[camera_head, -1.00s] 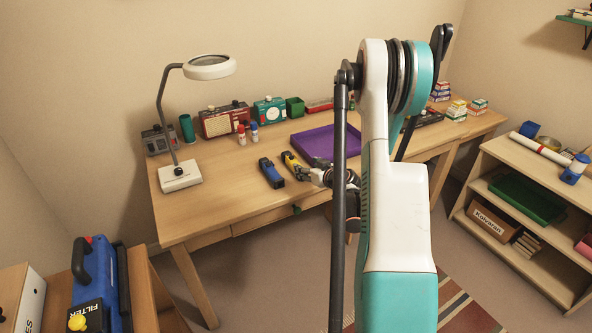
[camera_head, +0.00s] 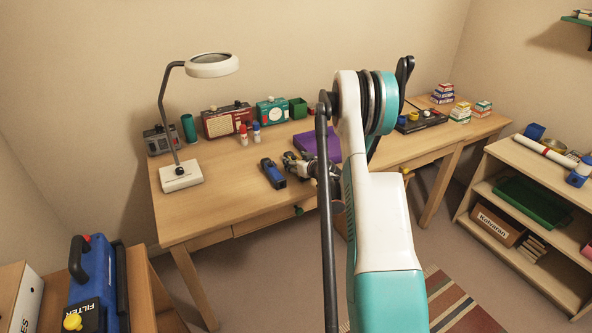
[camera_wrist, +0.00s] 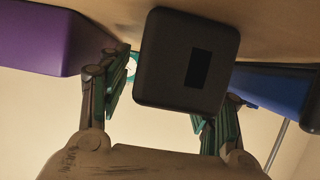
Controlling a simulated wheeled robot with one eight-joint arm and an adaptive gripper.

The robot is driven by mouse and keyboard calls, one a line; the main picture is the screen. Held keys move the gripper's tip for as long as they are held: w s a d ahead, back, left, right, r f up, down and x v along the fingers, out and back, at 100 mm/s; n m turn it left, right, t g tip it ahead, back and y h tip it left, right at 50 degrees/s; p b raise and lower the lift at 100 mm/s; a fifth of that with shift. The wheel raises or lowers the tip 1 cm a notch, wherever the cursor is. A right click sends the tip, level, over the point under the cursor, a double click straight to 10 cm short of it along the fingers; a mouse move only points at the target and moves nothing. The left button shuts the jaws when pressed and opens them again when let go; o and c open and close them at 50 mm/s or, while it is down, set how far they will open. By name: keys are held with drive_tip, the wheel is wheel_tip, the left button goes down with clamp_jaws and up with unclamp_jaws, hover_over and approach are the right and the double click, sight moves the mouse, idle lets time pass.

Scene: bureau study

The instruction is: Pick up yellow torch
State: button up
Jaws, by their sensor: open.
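The yellow torch is mostly hidden behind my gripper (camera_head: 298,165) in the head view. In the wrist view a black, square-ended block with a darker rectangle (camera_wrist: 187,62) fills the middle; it appears to be the dark near end of the yellow torch, though no yellow shows. My gripper (camera_wrist: 163,98) is open, with its green-padded fingers on either side of this block. The block overlaps part of the right finger, and contact cannot be told.
A blue torch (camera_head: 272,174) lies just left of my gripper and shows in the wrist view (camera_wrist: 268,88). A lamp (camera_head: 181,177) stands on the desk (camera_head: 228,190) at left.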

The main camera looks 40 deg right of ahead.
drive_tip(key=shift+w+f, duration=0.1)
drive_tip(key=shift+w, duration=0.25)
drive_tip(key=shift+c, duration=0.3)
drive_tip(key=c, duration=1.2)
